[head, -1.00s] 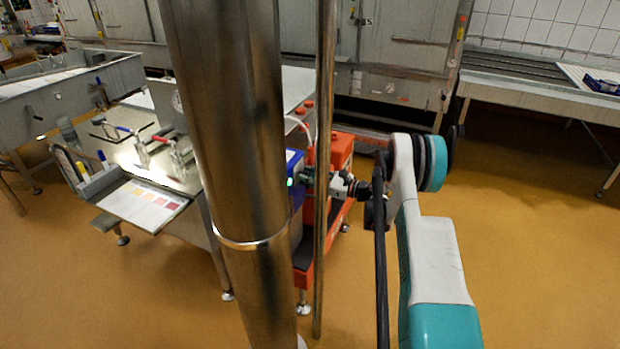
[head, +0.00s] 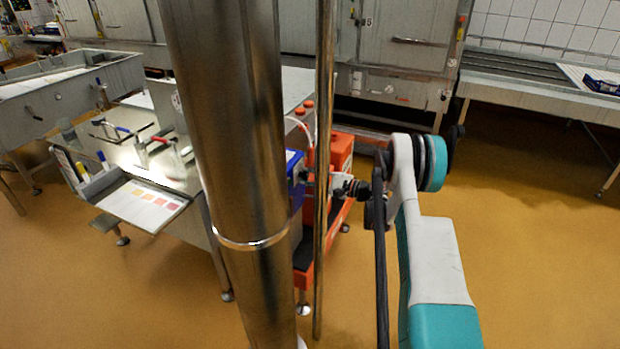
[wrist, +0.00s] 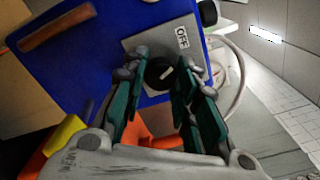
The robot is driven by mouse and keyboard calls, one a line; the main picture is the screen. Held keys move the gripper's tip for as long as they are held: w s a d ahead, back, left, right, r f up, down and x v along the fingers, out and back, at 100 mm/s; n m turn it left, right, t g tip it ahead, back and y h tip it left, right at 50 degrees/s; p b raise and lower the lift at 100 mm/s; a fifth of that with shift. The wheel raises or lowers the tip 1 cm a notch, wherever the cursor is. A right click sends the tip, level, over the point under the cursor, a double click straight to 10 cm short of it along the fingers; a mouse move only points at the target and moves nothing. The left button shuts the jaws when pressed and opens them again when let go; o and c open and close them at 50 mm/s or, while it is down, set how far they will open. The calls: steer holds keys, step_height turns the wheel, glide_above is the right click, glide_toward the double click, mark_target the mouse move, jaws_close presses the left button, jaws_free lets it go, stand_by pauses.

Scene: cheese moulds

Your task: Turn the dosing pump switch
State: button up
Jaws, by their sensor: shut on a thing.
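The dosing pump is a blue box (wrist: 95,55) with a grey plate (wrist: 148,40) marked OFF (wrist: 182,37) in the wrist view. Its switch is a round black knob (wrist: 158,76) with a short pale mark that slants up to the right. My gripper (wrist: 160,85) has its dark green fingers on either side of the knob and is shut on it. In the head view the blue pump (head: 296,168) is partly hidden behind my column and a thin pole. My gripper (head: 312,182) reaches it from the right, its fingertips mostly hidden by the pole.
The pump sits by an orange frame (head: 342,152). A pale hose (wrist: 238,75) curves beside the pump. A steel bench (head: 105,185) with a colour chart (head: 152,200) stands to the left. Open yellow-brown floor (head: 540,250) lies on the right.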

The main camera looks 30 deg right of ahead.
steer(key=shift+n, duration=0.5)
steer(key=o, duration=1)
steer(key=shift+o, duration=0.2)
steer(key=v, duration=1.2)
stand_by(5.1)
